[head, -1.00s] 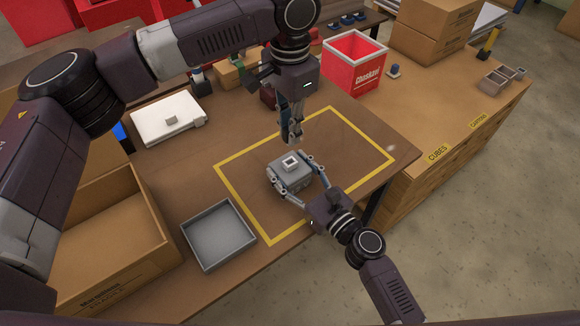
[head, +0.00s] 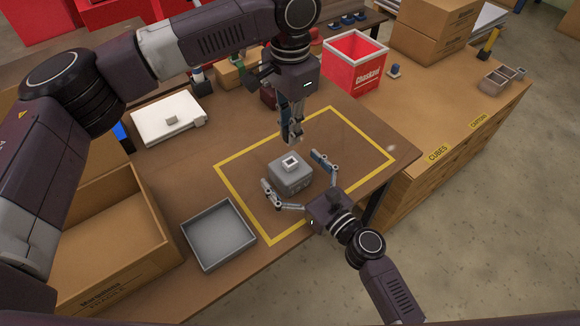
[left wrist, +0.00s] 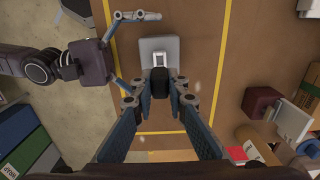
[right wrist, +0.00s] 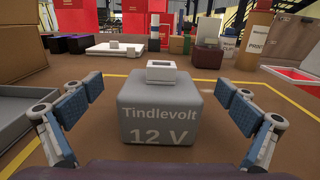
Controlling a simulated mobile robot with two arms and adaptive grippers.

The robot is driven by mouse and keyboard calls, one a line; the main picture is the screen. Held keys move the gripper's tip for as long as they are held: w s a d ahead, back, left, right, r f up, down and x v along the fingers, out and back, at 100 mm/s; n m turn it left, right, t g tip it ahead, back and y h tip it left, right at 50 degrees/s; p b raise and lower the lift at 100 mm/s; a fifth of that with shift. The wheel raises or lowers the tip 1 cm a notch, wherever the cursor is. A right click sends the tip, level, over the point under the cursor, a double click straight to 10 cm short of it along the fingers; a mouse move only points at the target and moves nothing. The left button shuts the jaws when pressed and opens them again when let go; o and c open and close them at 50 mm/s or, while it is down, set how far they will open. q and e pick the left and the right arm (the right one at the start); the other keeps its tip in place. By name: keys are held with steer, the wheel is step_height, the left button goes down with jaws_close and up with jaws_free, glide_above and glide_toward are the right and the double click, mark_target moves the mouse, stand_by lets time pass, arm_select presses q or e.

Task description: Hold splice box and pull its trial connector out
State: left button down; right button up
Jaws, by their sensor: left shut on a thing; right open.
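The grey splice box (head: 290,180), marked "Tindlevolt 12 V" in the right wrist view (right wrist: 165,120), sits upright inside the yellow outline. A pale, hollow square socket (head: 291,163) is on its top. My left gripper (head: 294,134) is above the box, pointing down. It is shut on a small dark piece, apparently the trial connector (left wrist: 160,84), mostly hidden between the fingers and clear of the socket. My right gripper (head: 293,173) is open, its fingers apart from the box on both sides.
An empty grey tray (head: 218,234) lies left of the outline. An open cardboard box (head: 110,240) stands beyond it at the left. A flat white case (head: 168,118) with a small grey block is at the back left. A red crate (head: 354,62) stands at the back.

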steer(key=v, duration=1.2)
